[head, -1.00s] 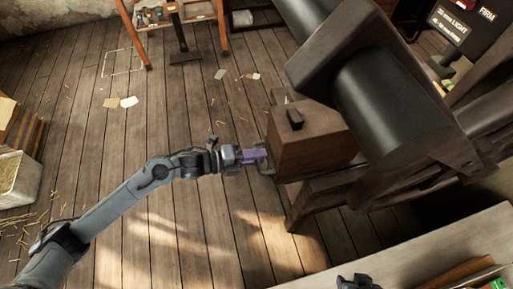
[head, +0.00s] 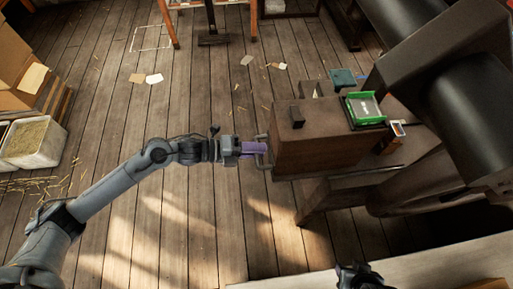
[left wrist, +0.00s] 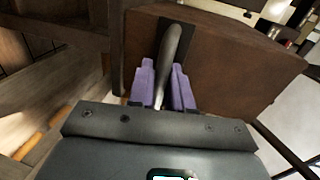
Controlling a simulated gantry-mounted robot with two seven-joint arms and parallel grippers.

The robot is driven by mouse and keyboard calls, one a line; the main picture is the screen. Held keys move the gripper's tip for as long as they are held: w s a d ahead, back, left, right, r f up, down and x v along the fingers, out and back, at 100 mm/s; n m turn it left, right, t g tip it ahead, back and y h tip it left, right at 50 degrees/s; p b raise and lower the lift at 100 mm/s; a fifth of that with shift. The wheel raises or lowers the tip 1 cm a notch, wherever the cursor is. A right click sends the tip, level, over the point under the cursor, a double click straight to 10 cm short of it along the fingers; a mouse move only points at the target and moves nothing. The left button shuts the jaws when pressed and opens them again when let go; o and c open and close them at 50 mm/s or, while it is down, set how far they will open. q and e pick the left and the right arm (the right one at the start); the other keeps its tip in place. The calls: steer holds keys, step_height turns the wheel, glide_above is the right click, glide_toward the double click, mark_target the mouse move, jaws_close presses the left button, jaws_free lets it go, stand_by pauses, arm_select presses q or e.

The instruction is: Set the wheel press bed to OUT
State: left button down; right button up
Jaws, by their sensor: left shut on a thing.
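The press bed (head: 315,145) is a brown wooden block reaching out to the left from the black roller (head: 480,110). A dark block sits on its top, and a green-framed plate (head: 365,108) lies farther right, clear of the roller. A metal handle (head: 263,150) stands on the bed's left end. My left gripper (head: 258,149) has its purple fingers shut around this handle. The left wrist view shows the handle (left wrist: 171,60) between the fingers. My right gripper (head: 350,272) is only partly in view at the bottom edge, and its opening is unclear.
A pale bench top (head: 430,265) runs along the bottom right. A straw-filled white bin (head: 35,142) and cardboard boxes stand at the left. A wooden leg (head: 318,205) supports the press. The plank floor left of the bed is mostly clear.

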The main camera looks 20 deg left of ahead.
arm_select(q)
steer(key=c, duration=1.5)
jaws_free()
steer(key=shift+o, duration=1.4)
steer(key=shift+a, duration=0.15)
steer(key=shift+s+a, duration=0.1)
steer(key=p+v, duration=0.2)
steer(key=v, duration=0.9)
